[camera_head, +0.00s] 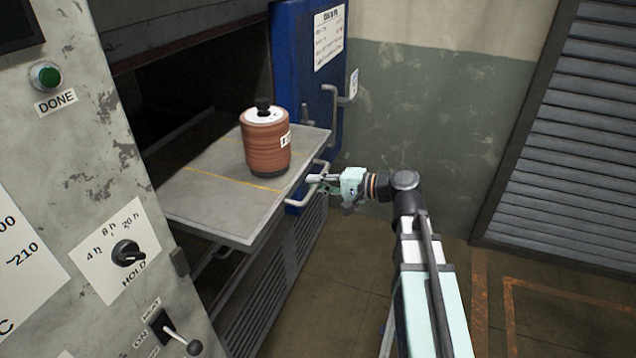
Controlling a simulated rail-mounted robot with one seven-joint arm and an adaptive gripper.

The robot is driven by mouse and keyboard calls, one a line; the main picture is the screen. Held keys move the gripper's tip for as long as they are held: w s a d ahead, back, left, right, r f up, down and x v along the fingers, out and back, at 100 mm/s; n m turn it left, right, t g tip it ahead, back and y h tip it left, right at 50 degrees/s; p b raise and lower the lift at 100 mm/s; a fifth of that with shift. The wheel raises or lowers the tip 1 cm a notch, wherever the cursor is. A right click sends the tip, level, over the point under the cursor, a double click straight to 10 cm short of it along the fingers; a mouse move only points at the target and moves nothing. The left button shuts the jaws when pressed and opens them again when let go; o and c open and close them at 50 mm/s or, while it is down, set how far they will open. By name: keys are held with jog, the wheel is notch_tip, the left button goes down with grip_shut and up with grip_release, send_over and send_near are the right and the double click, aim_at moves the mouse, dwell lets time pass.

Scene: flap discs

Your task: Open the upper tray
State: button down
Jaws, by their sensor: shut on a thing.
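The upper tray (215,208) is a flat grey plate with yellow lines. It sticks out of the dark opening of the oven. A reddish-brown stack of flap discs (267,150) with a white top and a black knob stands upright on it. A pale bar handle (298,203) is at the tray's outer right edge. My gripper (322,183) is at this handle, shut on it. The fingers hide part of the bar, so the exact contact is small and hard to see.
A blue door (302,60) with a sheet and a handle (331,95) stands behind the tray. A scuffed control panel (80,130) with a green DONE button and knobs is at the left. Louvred vents lie below the tray. The floor (330,310) at front right is clear.

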jog(key=c, duration=1.2)
grip_release()
jog(key=v, duration=1.2)
